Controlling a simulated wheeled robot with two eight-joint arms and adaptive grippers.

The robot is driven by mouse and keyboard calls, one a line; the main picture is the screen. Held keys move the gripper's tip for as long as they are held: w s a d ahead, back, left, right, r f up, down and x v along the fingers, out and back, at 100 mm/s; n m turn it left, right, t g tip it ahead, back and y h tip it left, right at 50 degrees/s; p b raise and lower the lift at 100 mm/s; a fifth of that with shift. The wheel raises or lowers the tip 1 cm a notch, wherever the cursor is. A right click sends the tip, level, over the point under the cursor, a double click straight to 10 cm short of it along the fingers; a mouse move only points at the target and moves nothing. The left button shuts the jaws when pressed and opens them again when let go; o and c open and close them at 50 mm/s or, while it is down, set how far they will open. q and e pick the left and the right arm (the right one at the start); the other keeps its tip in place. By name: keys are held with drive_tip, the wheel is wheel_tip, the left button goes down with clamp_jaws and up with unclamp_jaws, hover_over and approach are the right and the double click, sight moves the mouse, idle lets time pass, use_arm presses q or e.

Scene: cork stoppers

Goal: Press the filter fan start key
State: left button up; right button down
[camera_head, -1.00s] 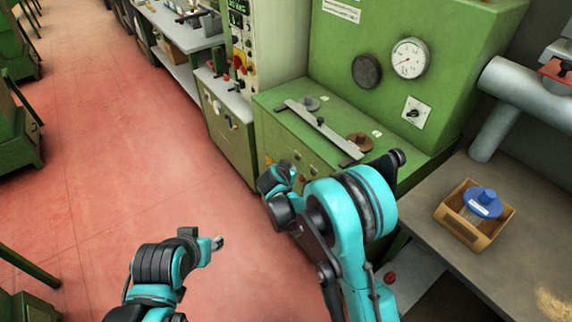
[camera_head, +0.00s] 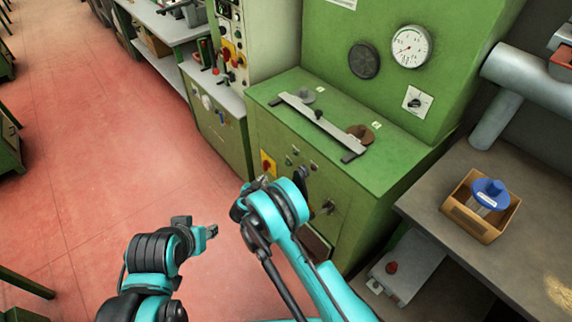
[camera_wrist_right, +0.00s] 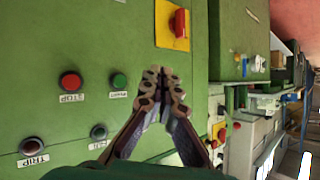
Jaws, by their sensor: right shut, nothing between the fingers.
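The green machine's front panel (camera_wrist_right: 45,40) fills the left of the right wrist view. It carries a red button (camera_wrist_right: 70,81) labelled STOP, a green button (camera_wrist_right: 118,81), a darker green button (camera_wrist_right: 98,132) and a dull red button (camera_wrist_right: 32,147) labelled TRIP. I cannot read the green buttons' labels surely, so I cannot tell which is the fan start key. My right gripper (camera_wrist_right: 163,80) is shut and empty, to the right of the green buttons in this view. In the head view it is partly hidden by my arm, near the panel. My left gripper (camera_head: 211,231) hangs over the floor; its fingers are unclear.
A yellow plate with a red switch (camera_wrist_right: 174,24) lies beyond my right fingertips. A metal bar (camera_head: 310,120) lies on the machine top. A workbench (camera_head: 425,190) at the right holds a cardboard box (camera_head: 458,214) with a blue-lidded item. The red floor (camera_head: 90,180) is open at the left.

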sight(287, 164)
drive_tip(key=shift+w+d, duration=0.1)
drive_tip(key=w+d, duration=0.5)
drive_tip(key=d, duration=0.2)
idle(1.6)
drive_tip(key=shift+w+d, duration=0.25)
drive_tip(key=shift+d, duration=0.05)
drive_tip(key=shift+w+d, duration=0.3)
drive_tip(key=shift+d, duration=0.05)
idle(0.7)
drive_tip(key=shift+s+a, duration=0.1)
idle(0.3)
drive_tip(key=shift+s+a, duration=0.45)
drive_tip(key=shift+a, duration=0.15)
drive_tip(key=shift+a, duration=0.1)
